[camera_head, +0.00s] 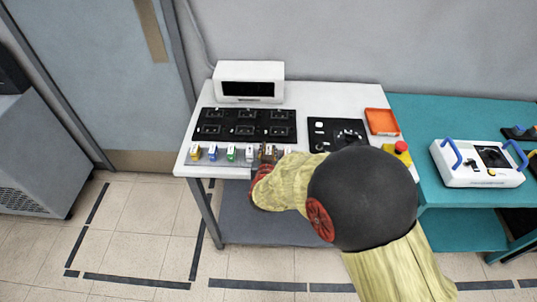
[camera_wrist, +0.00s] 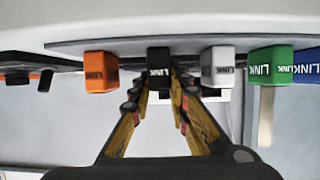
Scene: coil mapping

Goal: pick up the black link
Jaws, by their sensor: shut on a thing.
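The black link (camera_wrist: 158,63) stands in the row of links in the wrist view, between the orange link (camera_wrist: 101,71) and the white link (camera_wrist: 217,66). My gripper (camera_wrist: 159,82) has a finger on each side of the black link and is shut on it. The link still appears in line with its neighbours; whether it is lifted I cannot tell. In the head view my gripper (camera_head: 268,153) is at the right part of the row at the white table's front edge, and its fingers largely hide the black link.
A green link (camera_wrist: 270,66) and a blue link (camera_wrist: 308,66) continue the row. On the white table (camera_head: 335,96) are a black panel (camera_head: 245,125), a white box (camera_head: 249,70) and an orange tray (camera_head: 381,122). A teal table (camera_head: 440,112) with a white device stands right.

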